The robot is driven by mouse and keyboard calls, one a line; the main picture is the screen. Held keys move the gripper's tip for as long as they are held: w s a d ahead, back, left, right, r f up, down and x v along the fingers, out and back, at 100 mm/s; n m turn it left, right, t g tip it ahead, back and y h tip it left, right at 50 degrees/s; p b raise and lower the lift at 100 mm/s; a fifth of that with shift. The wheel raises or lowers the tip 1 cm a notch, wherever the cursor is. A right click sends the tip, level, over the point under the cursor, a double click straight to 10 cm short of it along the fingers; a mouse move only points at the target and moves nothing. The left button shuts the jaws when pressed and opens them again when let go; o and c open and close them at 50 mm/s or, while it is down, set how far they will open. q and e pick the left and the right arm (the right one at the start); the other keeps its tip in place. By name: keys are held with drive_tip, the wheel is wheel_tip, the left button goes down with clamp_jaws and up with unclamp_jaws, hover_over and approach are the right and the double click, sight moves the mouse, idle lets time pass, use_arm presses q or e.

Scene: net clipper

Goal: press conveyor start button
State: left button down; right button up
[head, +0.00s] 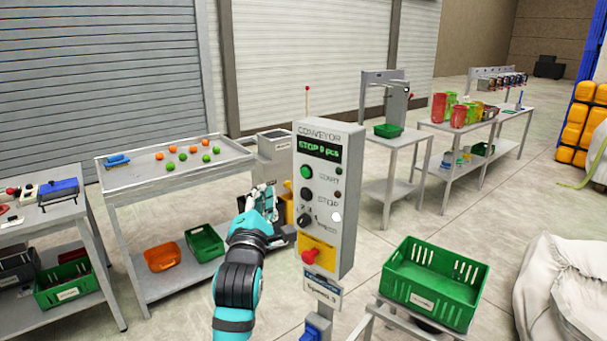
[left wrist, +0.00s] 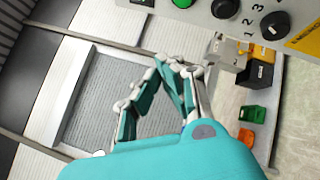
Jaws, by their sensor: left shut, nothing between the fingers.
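The grey conveyor control box (head: 340,210) stands on a post in the middle of the head view. Its display (head: 319,148) reads STOP with a count in green letters. The green START button (head: 306,172) is on the panel's upper left, above the black STOP button (head: 305,194). The green button also shows at the top edge of the left wrist view (left wrist: 183,3). My left gripper (head: 268,192) is shut and empty, to the left of the box and apart from the button. Its fingers also show in the left wrist view (left wrist: 168,66). My right gripper is not in view.
A selector knob (head: 304,220) and a red emergency button on yellow (head: 311,256) sit lower on the panel. A sorting table (head: 160,184) with orange and green balls is behind my left arm. A green crate (head: 434,282) stands right of the box.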

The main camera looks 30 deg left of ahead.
sight(305, 173)
use_arm(q)
drive_tip(key=w+d+b, duration=0.1)
drive_tip(key=w+b, duration=0.1)
drive_tip(key=w, duration=0.6)
drive_tip(key=shift+w+d, duration=0.2)
drive_tip(key=shift+w, duration=0.15)
idle(1.2)
drive_tip(key=shift+w+d, duration=0.1)
drive_tip(key=shift+w, duration=0.15)
